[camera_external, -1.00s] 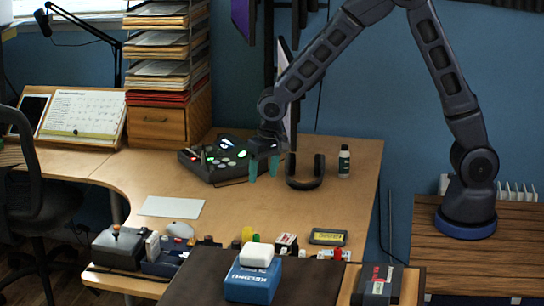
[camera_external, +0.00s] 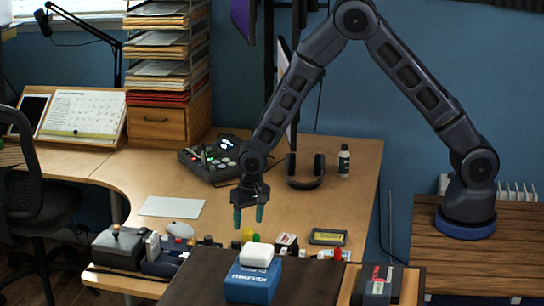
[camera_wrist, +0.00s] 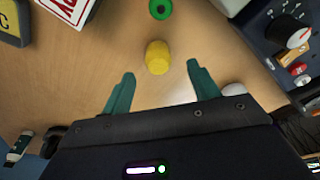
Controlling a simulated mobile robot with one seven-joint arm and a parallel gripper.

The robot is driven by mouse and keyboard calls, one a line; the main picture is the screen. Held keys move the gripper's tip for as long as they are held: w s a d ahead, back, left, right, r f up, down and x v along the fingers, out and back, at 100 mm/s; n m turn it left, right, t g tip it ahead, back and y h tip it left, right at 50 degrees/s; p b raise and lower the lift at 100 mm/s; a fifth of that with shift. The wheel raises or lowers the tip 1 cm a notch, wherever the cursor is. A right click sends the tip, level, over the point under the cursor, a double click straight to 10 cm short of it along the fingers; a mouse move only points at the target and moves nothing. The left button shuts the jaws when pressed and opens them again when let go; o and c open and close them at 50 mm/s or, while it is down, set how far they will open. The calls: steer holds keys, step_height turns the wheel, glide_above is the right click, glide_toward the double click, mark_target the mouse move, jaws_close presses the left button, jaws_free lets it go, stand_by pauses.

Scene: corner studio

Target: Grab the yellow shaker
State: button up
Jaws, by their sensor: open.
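The yellow shaker (camera_wrist: 157,57) stands on the wooden desk in the wrist view, just beyond my open fingertips and roughly centred between them. In the external view the yellow shaker (camera_external: 247,235) shows only in part, behind the white block on the blue box. My gripper (camera_external: 250,222) points down above the desk, close to the shaker. In the wrist view my gripper (camera_wrist: 160,70) has its two green fingers spread wide with nothing between them.
A green ring-shaped item (camera_wrist: 161,8) lies close beyond the shaker. A blue box (camera_external: 252,281) with a white block (camera_external: 257,255) on top stands in front. A yellow-faced device (camera_external: 328,236) lies to the right. Headphones (camera_external: 305,180) and a bottle (camera_external: 344,161) stand behind.

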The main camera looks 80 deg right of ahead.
mark_target(249, 227)
steer(key=shift+w+d+f, duration=0.15)
steer(key=shift+d+f, duration=0.05)
steer(key=shift+f, duration=1.2)
steer(key=shift+w+d+f, duration=0.1)
steer(key=shift+d+f, duration=0.05)
steer(key=shift+f, duration=1.2)
steer(key=c, duration=1.1)
steer(key=shift+o, duration=0.2)
steer(key=shift+r, duration=0.1)
